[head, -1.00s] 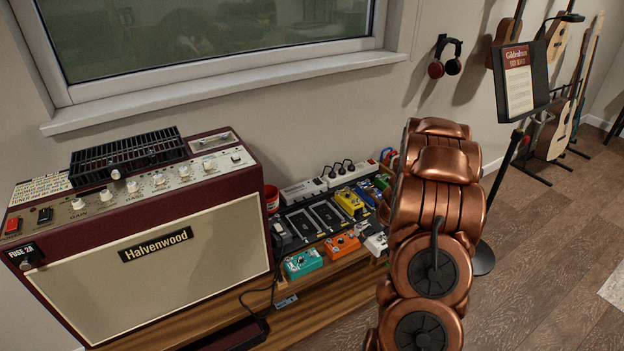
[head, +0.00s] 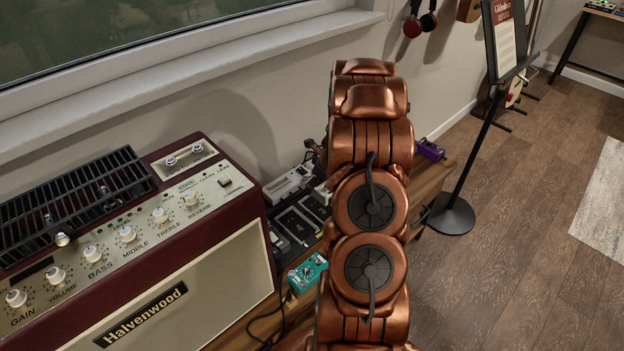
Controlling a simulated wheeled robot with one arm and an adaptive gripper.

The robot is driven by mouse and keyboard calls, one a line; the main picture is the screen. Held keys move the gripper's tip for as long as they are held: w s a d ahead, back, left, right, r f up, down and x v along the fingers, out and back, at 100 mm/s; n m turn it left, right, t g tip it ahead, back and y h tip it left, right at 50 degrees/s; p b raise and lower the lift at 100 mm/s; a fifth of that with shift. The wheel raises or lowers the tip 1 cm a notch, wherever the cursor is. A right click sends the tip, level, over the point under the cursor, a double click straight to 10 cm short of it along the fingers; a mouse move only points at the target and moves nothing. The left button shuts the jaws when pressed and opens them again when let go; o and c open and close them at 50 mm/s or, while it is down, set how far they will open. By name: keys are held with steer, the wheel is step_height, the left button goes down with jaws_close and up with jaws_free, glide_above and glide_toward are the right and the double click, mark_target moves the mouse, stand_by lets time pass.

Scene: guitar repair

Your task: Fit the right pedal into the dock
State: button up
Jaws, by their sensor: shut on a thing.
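The pedalboard (head: 285,243) lies on the wooden bench to the right of the amplifier. Only its left part shows, with dark rectangular units on it; my copper arm covers the rest. A teal pedal (head: 307,272) sits at the board's front edge. A purple pedal (head: 430,150) shows to the right of my arm, near the bench's right end. I cannot tell which pedal is the right one, and I cannot make out the dock. My gripper is hidden behind my arm, as is anything in it.
The maroon amplifier (head: 222,262) fills the left, with a black grille (head: 75,200) on top. A pale power strip (head: 288,184) lies behind the board. A music stand (head: 452,215) stands right of the bench.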

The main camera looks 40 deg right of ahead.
steer(key=shift+s+d+f+b, duration=0.1)
steer(key=shift+d+f+b, duration=0.05)
steer(key=shift+f+b, duration=2.5)
steer(key=shift+f, duration=0.5)
steer(key=shift+p, duration=1.2)
steer(key=shift+f, duration=0.6)
stand_by(0.3)
steer(key=o, duration=1.5)
steer(key=shift+o, duration=0.8)
